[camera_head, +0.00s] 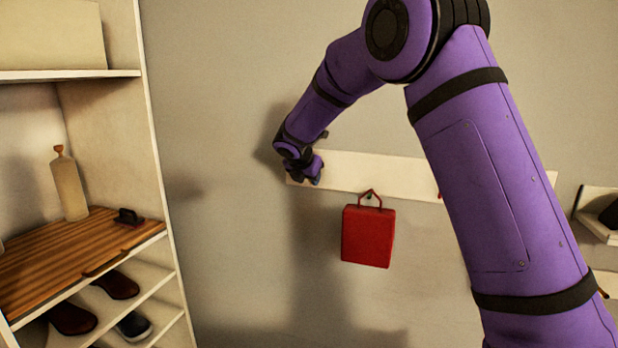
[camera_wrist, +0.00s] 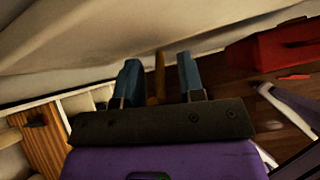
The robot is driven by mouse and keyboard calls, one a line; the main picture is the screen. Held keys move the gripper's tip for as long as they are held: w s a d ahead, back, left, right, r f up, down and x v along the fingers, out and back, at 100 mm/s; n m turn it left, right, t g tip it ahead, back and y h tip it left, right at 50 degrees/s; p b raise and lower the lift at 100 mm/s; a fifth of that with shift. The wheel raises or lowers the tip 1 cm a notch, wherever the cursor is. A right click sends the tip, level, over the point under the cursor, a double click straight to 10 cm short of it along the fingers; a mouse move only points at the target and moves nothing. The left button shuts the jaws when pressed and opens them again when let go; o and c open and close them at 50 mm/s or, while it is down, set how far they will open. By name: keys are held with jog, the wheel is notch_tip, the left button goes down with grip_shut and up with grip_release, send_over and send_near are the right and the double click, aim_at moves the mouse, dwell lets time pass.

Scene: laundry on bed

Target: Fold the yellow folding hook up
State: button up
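The yellow folding hook (camera_wrist: 160,74) seems to be the narrow yellow-brown piece between my fingers in the wrist view. My gripper (camera_wrist: 160,76) is open, with one blue finger on each side of this piece and a visible gap to both. I cannot tell how far the hook is folded. In the head view my gripper (camera_head: 314,178) is at the left end of the white wall board (camera_head: 345,172), and it hides the hook there.
A red bag (camera_head: 369,237) hangs from the board, right of my gripper. A shelf unit (camera_head: 158,150) with a bottle (camera_head: 69,185) and shoes (camera_head: 72,318) stands at the left. A small shelf (camera_head: 597,225) is at the far right.

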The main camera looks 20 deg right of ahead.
jog(key=v, duration=1)
jog(key=shift+s+a+r, duration=0.15)
jog(key=shift+s+r, duration=0.05)
jog(key=shift+r, duration=0.1)
